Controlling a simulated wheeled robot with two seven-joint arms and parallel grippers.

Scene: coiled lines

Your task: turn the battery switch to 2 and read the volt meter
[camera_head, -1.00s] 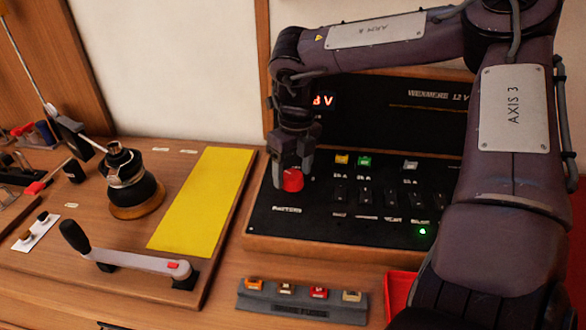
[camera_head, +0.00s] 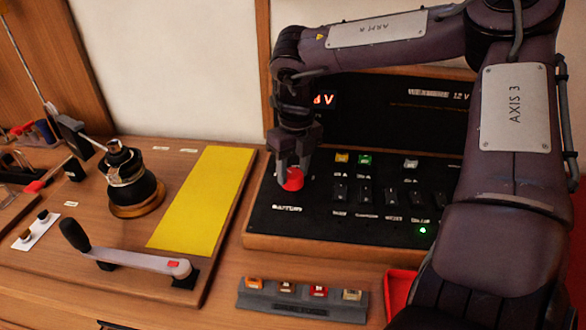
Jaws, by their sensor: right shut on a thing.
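The battery switch is a red knob (camera_head: 292,180) on the black sloped panel (camera_head: 300,218), above a small label that seems to read BATTERY. My right gripper (camera_head: 291,168) comes down from above and is shut on the red knob. Its fingers hide part of the knob, and I cannot tell which position it points to. The volt meter (camera_head: 323,99) is a red lit display on the upright black panel. My gripper and wrist cover its left part; only a partial digit and a "V" show. My left gripper is not in view.
The panel also has several rocker switches (camera_head: 365,193), coloured fuses (camera_head: 364,160) and a green light (camera_head: 422,230). A grey fuse holder (camera_head: 302,297) lies in front. To the left are a winch (camera_head: 132,182), a crank handle (camera_head: 125,256) and a bare yellow mat (camera_head: 205,200).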

